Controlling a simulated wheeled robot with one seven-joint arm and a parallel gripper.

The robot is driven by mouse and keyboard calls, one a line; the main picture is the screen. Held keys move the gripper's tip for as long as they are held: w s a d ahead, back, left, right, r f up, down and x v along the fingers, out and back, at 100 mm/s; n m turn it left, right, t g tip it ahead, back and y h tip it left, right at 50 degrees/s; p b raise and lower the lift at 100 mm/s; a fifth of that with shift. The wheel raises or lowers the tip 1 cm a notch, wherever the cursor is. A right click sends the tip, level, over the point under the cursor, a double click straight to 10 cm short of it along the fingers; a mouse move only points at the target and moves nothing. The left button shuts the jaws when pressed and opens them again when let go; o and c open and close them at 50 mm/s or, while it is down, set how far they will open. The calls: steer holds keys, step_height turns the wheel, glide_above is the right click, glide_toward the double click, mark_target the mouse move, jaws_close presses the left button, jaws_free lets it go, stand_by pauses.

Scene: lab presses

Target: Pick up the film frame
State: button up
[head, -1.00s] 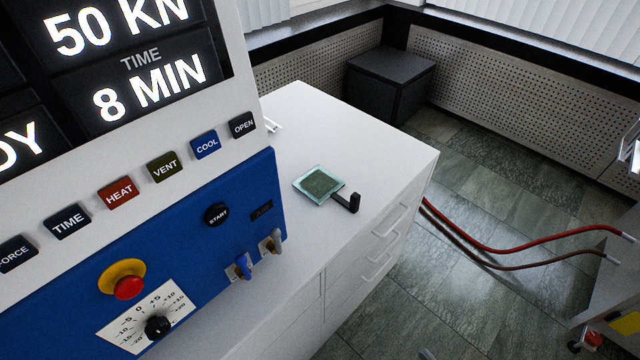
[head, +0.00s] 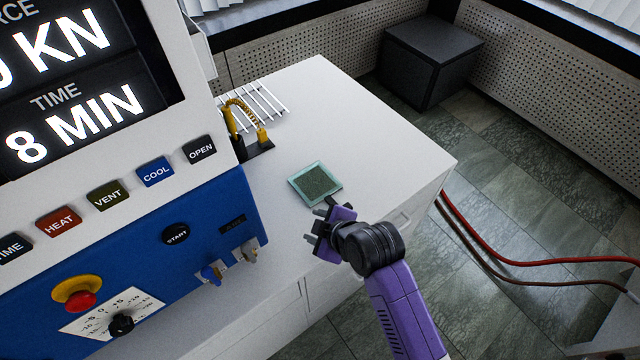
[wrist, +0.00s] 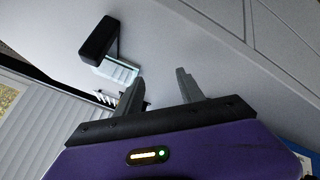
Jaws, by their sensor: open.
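The film frame (head: 315,183) is a thin, pale-edged square with a dark green middle and a black handle. It lies flat on the white cabinet top (head: 385,140). My gripper (head: 313,225) is at its near side, open and empty, and hides most of the handle in the head view. In the wrist view, the upright black handle (wrist: 98,38) stands up and left of my open fingers (wrist: 158,82), apart from them. The film frame's pale edge (wrist: 120,70) shows just beyond the left finger.
The press with its blue panel (head: 130,260) and buttons stands close on the left. A white rack (head: 262,100) and a yellow coiled cord (head: 243,110) lie behind. Red hoses (head: 520,262) run at the right above the floor. The cabinet top right of the film frame is clear.

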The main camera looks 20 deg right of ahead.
mark_target(347, 206)
steer(key=w+n, duration=0.1)
steer(key=w+d+r+n+g, duration=0.2)
steer(key=w, duration=0.1)
steer(key=shift+r+p, duration=0.1)
steer(key=shift+p, duration=0.25)
steer(key=d+r+n+g+h, duration=0.1)
steer(key=d+n+g, duration=0.1)
steer(key=s+d+r+n+g, duration=0.1)
steer(key=d+r+n+g, duration=0.1)
steer(key=d+r+n+g+h+p, duration=0.1)
steer(key=d+n+g, duration=0.1)
steer(key=d+n, duration=0.1)
steer(key=shift+s+r+h, duration=0.25)
steer(key=shift+r+h, duration=0.05)
steer(key=shift+r, duration=0.05)
steer(key=shift+s+f, duration=0.1)
steer(key=shift+f, duration=0.25)
steer(key=shift+a+f+p, duration=0.1)
steer(key=shift+f+p, duration=0.55)
steer(key=shift+f, duration=2.8)
jaws_close()
steer(key=shift+r, duration=0.1)
